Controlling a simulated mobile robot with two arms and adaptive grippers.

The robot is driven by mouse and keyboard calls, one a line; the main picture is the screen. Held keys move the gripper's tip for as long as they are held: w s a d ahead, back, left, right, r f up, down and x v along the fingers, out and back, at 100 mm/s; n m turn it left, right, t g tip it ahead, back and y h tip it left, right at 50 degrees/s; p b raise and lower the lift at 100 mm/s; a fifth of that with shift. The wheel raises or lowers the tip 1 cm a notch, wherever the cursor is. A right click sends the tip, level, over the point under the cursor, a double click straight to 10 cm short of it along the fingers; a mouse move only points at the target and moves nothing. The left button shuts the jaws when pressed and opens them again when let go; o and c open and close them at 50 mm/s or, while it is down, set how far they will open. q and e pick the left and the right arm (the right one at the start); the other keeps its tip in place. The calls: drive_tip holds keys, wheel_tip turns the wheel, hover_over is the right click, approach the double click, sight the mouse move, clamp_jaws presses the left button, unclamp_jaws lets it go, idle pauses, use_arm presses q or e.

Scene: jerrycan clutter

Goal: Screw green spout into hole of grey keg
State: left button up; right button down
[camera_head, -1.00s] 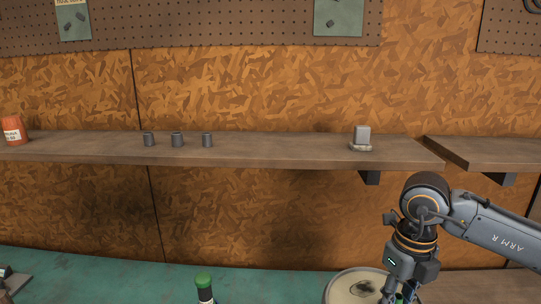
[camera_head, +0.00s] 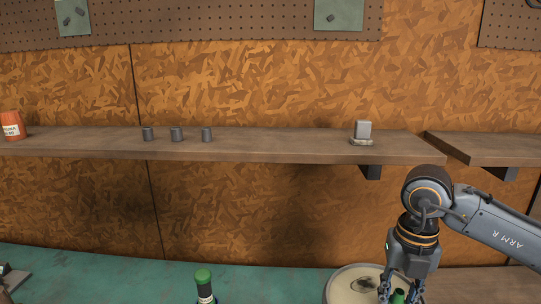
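A round, pale grey lid-like top (camera_head: 340,286), which may be the top of the grey keg, is cut off by the bottom edge in the head view. A dark patch shows on it; I cannot tell whether it is the hole. My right gripper (camera_head: 400,292) points down at its right side. A small green piece (camera_head: 398,297), possibly the green spout, shows between its fingers. The fingertips are cut off by the frame, so I cannot tell whether they grip it. My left gripper is not in view.
A dark bottle with a green cap (camera_head: 203,277) stands on the green worktop (camera_head: 120,276). A wall shelf (camera_head: 270,143) above carries several small dark cylinders, a grey block (camera_head: 363,131) and an orange container (camera_head: 12,126). The worktop between bottle and round top looks clear.

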drive_tip(key=shift+f+m, duration=0.1)
drive_tip(key=shift+m, duration=0.9)
drive_tip(key=m, duration=0.3)
drive_tip(key=c, duration=1.3)
unclamp_jaws()
